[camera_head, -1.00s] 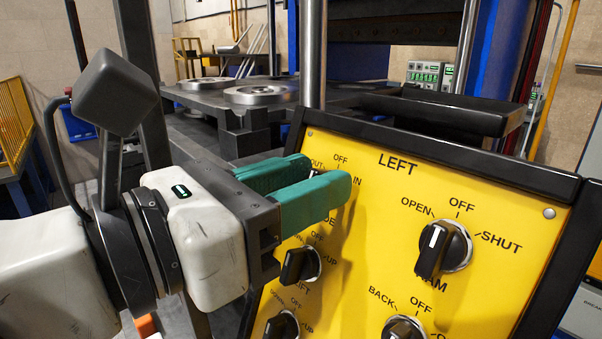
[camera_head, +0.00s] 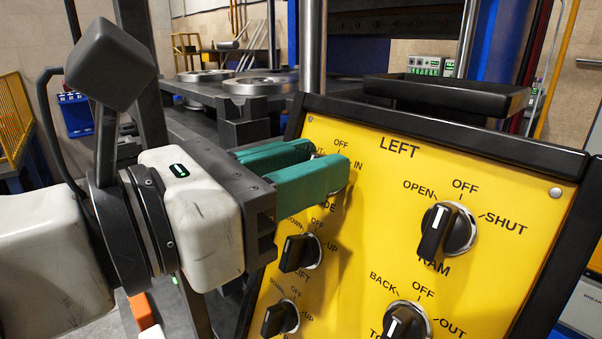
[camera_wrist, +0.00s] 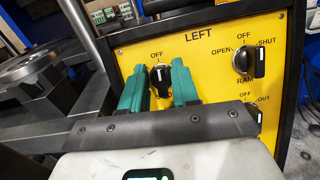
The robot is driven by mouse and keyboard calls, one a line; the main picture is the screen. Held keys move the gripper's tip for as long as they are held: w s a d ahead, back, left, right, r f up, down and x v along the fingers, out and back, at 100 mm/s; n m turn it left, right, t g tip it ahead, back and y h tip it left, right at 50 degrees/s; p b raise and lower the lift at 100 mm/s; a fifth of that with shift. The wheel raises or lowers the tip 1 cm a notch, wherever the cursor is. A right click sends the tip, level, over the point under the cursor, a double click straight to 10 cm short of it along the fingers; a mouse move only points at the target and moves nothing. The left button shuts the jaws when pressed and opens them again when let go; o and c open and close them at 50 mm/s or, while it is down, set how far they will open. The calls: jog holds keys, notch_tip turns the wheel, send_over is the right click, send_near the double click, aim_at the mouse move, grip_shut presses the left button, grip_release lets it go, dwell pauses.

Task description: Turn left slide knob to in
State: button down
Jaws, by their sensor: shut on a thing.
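The left slide knob (camera_wrist: 161,76) is a black rotary knob at the top left of the yellow panel marked LEFT. In the wrist view it sits between the two green fingers of my gripper (camera_wrist: 158,67), which are shut on it. Its white mark seems to point up, near OFF. In the head view my gripper (camera_head: 327,164) reaches the panel from the left, and its fingers hide most of the knob. The OFF and IN labels show above and right of the fingertips; OUT is partly covered.
Below is the lift knob (camera_head: 299,253), with another knob (camera_head: 281,319) under it. The ram knob (camera_head: 447,229) and a further knob (camera_head: 405,323) are to the right. A black frame (camera_head: 455,140) edges the yellow panel (camera_head: 380,210). The press table (camera_head: 190,125) stands behind.

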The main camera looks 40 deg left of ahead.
jog(key=m+b, duration=0.1)
jog(key=m+h+b, duration=0.1)
jog(key=m+b, duration=0.1)
jog(key=m+h+b, duration=0.1)
jog(key=b, duration=0.1)
jog(key=shift+f+m+g, duration=0.25)
jog(key=shift+m+g, duration=0.05)
jog(key=m+b, duration=0.2)
jog(key=m+g+h+b, duration=0.1)
jog(key=m+b, duration=0.1)
jog(key=m, duration=0.1)
jog(key=shift+d+r+m, duration=0.1)
jog(key=shift+r+m, duration=0.1)
jog(key=shift+m, duration=0.1)
jog(key=shift+g+h, duration=0.3)
jog(key=c, duration=1.2)
grip_release()
jog(key=v, duration=1.1)
jog(key=shift+b, duration=0.4)
